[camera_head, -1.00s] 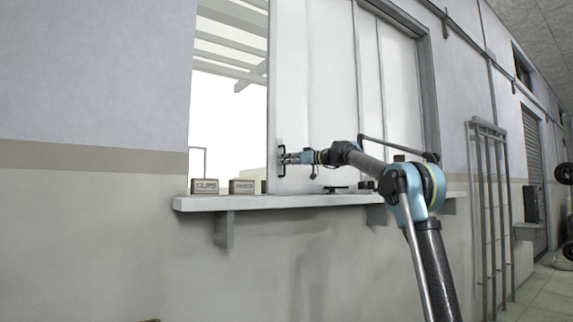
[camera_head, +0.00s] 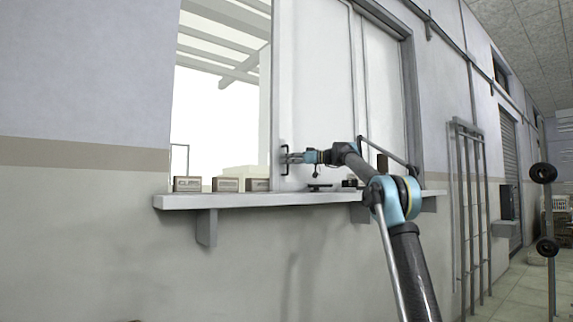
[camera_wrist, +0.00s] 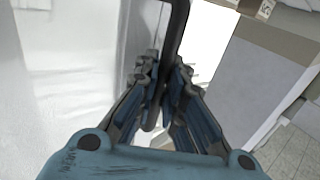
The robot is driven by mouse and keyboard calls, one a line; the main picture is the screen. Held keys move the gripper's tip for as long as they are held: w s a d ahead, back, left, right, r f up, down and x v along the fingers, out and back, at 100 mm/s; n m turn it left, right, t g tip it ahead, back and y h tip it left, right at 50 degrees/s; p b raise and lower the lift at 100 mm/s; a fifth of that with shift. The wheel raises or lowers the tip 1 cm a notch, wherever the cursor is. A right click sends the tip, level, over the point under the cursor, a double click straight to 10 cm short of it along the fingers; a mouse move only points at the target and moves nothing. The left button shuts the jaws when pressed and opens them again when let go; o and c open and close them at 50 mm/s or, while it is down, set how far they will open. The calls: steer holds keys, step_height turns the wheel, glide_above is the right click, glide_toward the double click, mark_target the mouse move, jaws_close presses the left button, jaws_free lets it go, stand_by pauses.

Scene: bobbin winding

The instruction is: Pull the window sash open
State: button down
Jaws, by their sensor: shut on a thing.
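The white window sash (camera_head: 318,100) stands partly slid to the right, leaving the left part of the window opening (camera_head: 222,120) clear. A dark upright handle (camera_head: 284,160) is on the sash's left edge. My gripper (camera_head: 290,158) reaches the handle from the right. In the wrist view the dark handle bar (camera_wrist: 176,40) runs between the fingers of my gripper (camera_wrist: 165,85), which are shut on it.
A ledge (camera_head: 200,201) runs under the window. Several small labelled boxes (camera_head: 187,184) stand on it at the left, below the opening. A dark flat item (camera_head: 319,187) lies on it near the sash. A metal rack (camera_head: 468,210) leans on the wall at the right.

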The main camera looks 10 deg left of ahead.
steer(key=c, duration=1.7)
jaws_free()
steer(key=shift+o, duration=0.2)
steer(key=shift+d, duration=0.15)
steer(key=s+d, duration=0.1)
steer(key=d, duration=1)
steer(key=shift+s+d, duration=0.3)
steer(key=shift+d, duration=0.1)
steer(key=shift+f, duration=0.1)
